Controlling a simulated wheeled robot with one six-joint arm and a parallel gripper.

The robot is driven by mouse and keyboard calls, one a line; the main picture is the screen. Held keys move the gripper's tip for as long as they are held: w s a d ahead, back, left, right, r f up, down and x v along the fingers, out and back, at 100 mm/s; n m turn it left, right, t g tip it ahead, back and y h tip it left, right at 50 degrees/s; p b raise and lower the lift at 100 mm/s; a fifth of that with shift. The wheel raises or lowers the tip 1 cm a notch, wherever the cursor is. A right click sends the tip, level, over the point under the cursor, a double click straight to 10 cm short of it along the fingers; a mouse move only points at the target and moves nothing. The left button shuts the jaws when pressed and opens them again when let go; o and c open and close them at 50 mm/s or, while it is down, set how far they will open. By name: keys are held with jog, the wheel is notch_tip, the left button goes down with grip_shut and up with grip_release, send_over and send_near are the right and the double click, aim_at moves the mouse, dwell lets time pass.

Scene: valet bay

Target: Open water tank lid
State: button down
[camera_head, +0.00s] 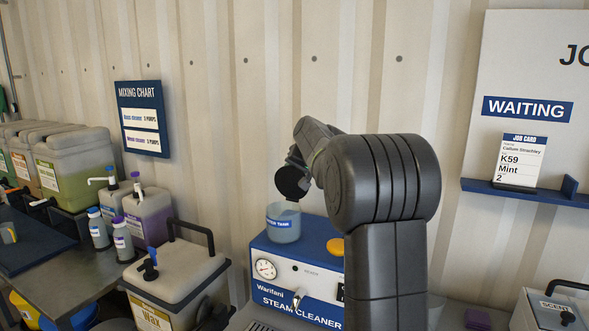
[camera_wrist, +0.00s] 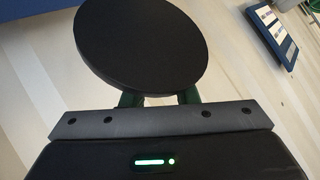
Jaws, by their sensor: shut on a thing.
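The water tank (camera_head: 284,226) is a bluish translucent cup-like cylinder on top of the blue and white steam cleaner (camera_head: 290,284). Its top looks uncovered in the head view. A round black lid (camera_head: 293,184) is tilted in the air above the tank, apart from it. My gripper (camera_wrist: 158,100) is shut on this lid, which shows as a large black disc (camera_wrist: 140,45) in the wrist view. In the head view my arm hides most of the gripper, and part of the steam cleaner.
The job board's shelf (camera_head: 520,196) is at the right; the ribbed wall (camera_head: 230,120) is behind.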

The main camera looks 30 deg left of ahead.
jog(key=c, duration=1.4)
grip_release()
jog(key=shift+w+d+f, duration=0.1)
jog(key=shift+d+f, duration=0.05)
jog(key=shift+f, duration=0.5)
jog(key=shift+c, duration=0.2)
jog(key=o, duration=0.3)
jog(key=shift+w+d, duration=0.15)
jog(key=shift+w, duration=0.15)
jog(key=shift+s+a+r, duration=0.1)
jog(key=shift+s+a, duration=0.05)
jog(key=shift+a, duration=0.1)
jog(key=shift+s+d+r+p, duration=0.25)
jog(key=shift+d+r+p, duration=0.4)
jog(key=shift+d+r, duration=1.25)
jog(key=shift+s+d+r+p, duration=0.2)
jog(key=shift+d+r+p, duration=0.45)
jog(key=shift+d+r, duration=1.2)
jog(key=shift+s+d+r+p, duration=0.25)
jog(key=shift+d+r+p, duration=0.4)
jog(key=shift+d+r, duration=1.25)
jog(key=shift+f, duration=0.1)
jog(key=b+v, duration=0.3)
jog(key=v, duration=1.1)
jog(key=shift+w, duration=0.1)
